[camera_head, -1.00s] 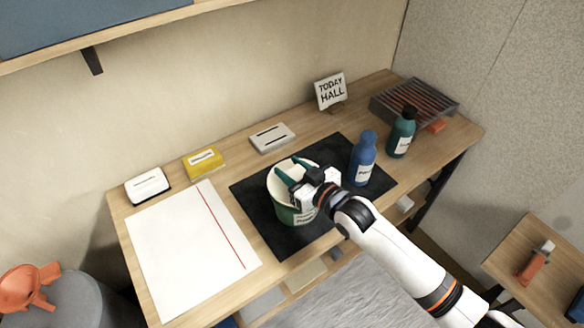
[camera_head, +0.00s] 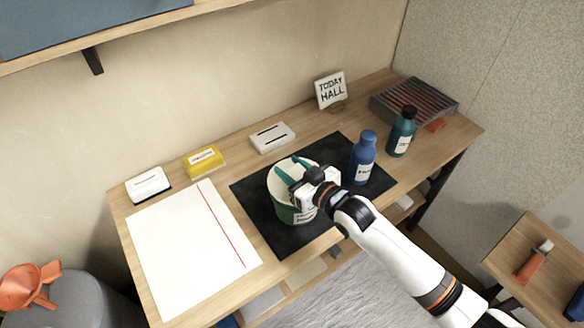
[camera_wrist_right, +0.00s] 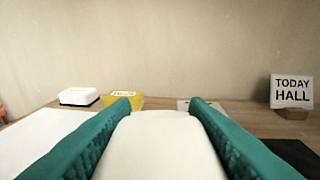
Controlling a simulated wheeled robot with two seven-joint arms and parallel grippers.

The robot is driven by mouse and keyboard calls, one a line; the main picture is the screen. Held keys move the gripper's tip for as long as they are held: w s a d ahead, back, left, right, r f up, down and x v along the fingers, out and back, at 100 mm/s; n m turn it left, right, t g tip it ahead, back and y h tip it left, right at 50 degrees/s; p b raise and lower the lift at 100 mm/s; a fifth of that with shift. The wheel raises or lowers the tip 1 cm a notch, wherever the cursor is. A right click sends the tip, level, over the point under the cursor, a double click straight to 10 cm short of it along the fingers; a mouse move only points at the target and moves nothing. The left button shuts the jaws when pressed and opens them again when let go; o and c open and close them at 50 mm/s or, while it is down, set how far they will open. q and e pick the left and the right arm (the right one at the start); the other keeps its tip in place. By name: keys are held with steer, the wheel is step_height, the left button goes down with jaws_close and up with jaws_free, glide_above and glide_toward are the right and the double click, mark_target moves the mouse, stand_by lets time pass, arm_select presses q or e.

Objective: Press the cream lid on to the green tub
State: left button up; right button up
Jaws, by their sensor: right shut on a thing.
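The green tub (camera_head: 287,212) stands upright on a black mat (camera_head: 255,203), with a label on its front partly hidden by my gripper. The cream lid (camera_head: 278,186) lies across the top of the tub; I cannot tell whether its rim is fully seated. My right gripper (camera_head: 290,166) is over the tub's mouth, its teal fingers shut on the lid. In the right wrist view the cream lid (camera_wrist_right: 160,145) fills the space between the two fingers. My left gripper is not in view.
A blue bottle (camera_head: 362,160) and a dark green bottle (camera_head: 402,131) stand right of the tub. White paper (camera_head: 190,250) lies left. A grey block (camera_head: 272,137), a yellow block (camera_head: 204,161), a white block (camera_head: 148,184) and a sign (camera_head: 331,90) line the back. A slatted rack (camera_head: 414,98) is back right.

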steer(key=shift+p, duration=0.4)
stand_by(0.6)
steer(key=shift+f+b, duration=0.8)
steer(key=shift+f, duration=0.35)
steer(key=o, duration=1.1)
steer(key=shift+c, duration=0.2)
steer(key=v, duration=1.2)
steer(key=shift+b, duration=0.3)
steer(key=shift+s, duration=0.1)
